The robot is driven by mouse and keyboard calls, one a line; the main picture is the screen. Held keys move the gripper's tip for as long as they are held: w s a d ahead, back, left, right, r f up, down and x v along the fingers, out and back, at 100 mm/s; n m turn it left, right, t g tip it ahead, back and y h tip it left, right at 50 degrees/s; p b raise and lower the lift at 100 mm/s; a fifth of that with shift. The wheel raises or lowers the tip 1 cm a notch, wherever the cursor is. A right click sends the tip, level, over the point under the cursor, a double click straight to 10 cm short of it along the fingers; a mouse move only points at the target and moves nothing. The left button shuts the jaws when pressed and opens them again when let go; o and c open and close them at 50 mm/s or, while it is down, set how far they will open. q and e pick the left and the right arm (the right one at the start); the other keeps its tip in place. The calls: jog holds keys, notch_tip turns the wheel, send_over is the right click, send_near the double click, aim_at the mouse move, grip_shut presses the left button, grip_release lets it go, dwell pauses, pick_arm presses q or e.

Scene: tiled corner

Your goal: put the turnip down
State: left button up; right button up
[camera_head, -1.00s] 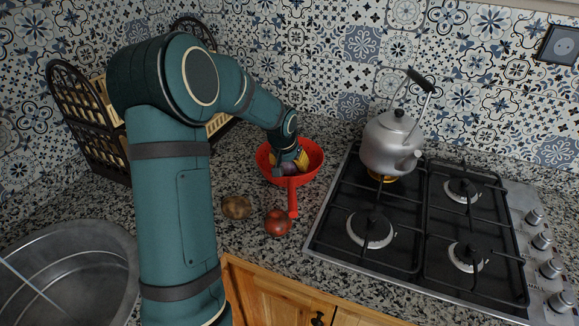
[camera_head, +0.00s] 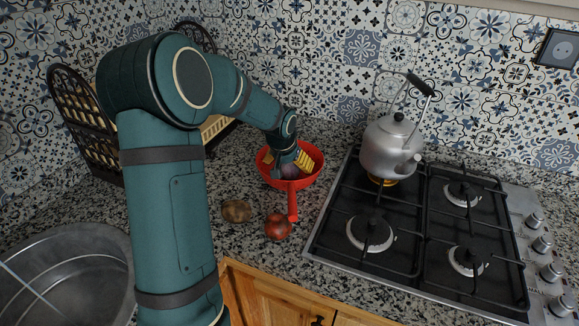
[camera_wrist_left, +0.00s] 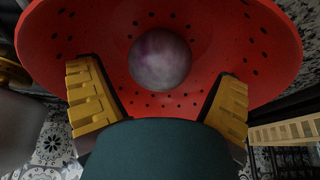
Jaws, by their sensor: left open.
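The turnip (camera_wrist_left: 160,60), round and pale purple-white, lies inside the red colander (camera_wrist_left: 262,50) in the left wrist view. In the head view the turnip (camera_head: 289,171) shows partly, under my left gripper (camera_head: 290,162). The red colander (camera_head: 312,176) stands on the counter with its handle toward the front. In the left wrist view my left gripper (camera_wrist_left: 158,100) is open, its two yellow fingers wide apart with the turnip beyond and between them, not gripped. My right gripper is not in view.
A brown potato-like vegetable (camera_head: 236,211) and a red onion-like one (camera_head: 278,226) lie on the counter before the colander. A gas hob (camera_head: 420,215) with a metal kettle (camera_head: 390,148) is at right. A metal sink (camera_head: 75,270) is at left, a dark rack (camera_head: 85,115) behind.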

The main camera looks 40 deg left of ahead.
pick_arm(q)
jog(key=p+v, duration=0.1)
jog(key=v, duration=0.9)
jog(key=shift+p, duration=0.4)
jog(key=shift+s, duration=0.1)
